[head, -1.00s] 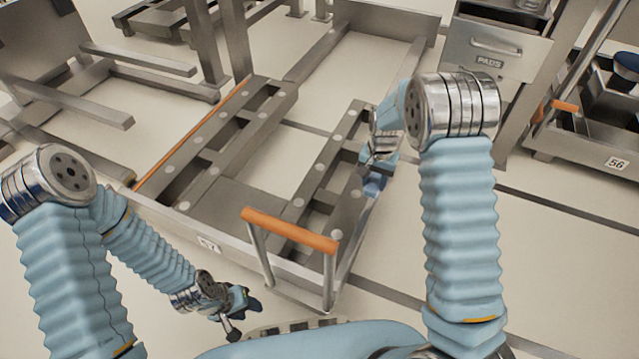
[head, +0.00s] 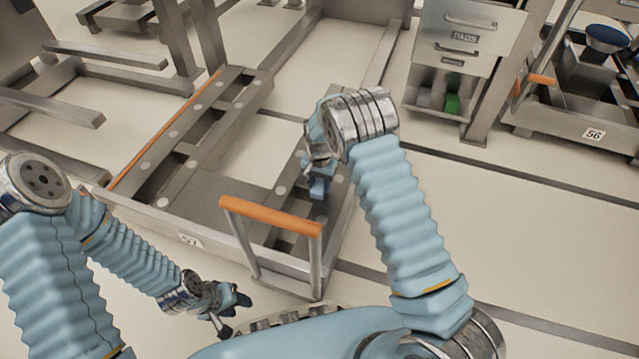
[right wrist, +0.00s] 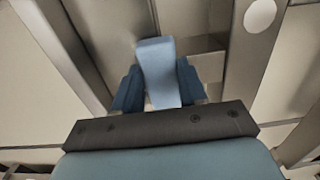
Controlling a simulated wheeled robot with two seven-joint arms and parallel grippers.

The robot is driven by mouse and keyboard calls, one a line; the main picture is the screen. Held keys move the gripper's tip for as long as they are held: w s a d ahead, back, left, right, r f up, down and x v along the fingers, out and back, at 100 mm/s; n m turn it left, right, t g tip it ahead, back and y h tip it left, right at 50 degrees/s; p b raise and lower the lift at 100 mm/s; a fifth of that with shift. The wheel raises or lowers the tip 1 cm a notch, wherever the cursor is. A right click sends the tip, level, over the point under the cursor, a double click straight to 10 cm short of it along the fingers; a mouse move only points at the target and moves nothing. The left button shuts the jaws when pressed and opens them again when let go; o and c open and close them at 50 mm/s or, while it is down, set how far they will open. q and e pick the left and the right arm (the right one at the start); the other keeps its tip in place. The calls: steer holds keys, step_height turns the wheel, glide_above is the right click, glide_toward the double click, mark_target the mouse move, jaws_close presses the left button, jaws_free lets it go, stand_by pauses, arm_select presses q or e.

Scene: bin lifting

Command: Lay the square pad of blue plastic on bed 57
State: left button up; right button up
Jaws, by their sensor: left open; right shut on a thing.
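Bed 57 is a low grey metal frame (head: 160,203) with rails and round pale studs, left of centre in the head view. Its number plate (head: 190,240) is on the near edge, partly readable. My right gripper (head: 318,172) is over the bed's right-hand rail, behind the orange handle. It is shut on a light blue pad (head: 319,188), which also shows between the dark blue fingers in the right wrist view (right wrist: 158,72). The pad hangs above metal bars; I cannot tell whether it touches them. My left gripper (head: 240,301) is open and empty, in front of the bed's near edge.
The orange push handle (head: 270,215) stands up at the bed's near right corner. A drawer cabinet marked PADS (head: 465,38) stands at the back right, with a green item (head: 453,103) on its lower shelf. Bed 56 (head: 560,118) is at far right. Floor right of bed 57 is clear.

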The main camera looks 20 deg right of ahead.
mark_target(320, 186)
steer(key=shift+f, duration=0.1)
steer(key=o, duration=1.1)
steer(key=shift+c, duration=0.2)
steer(key=shift+r, duration=0.35)
step_height(320, 186, up, 12)
steer(key=p, duration=0.2)
steer(key=shift+f, duration=0.2)
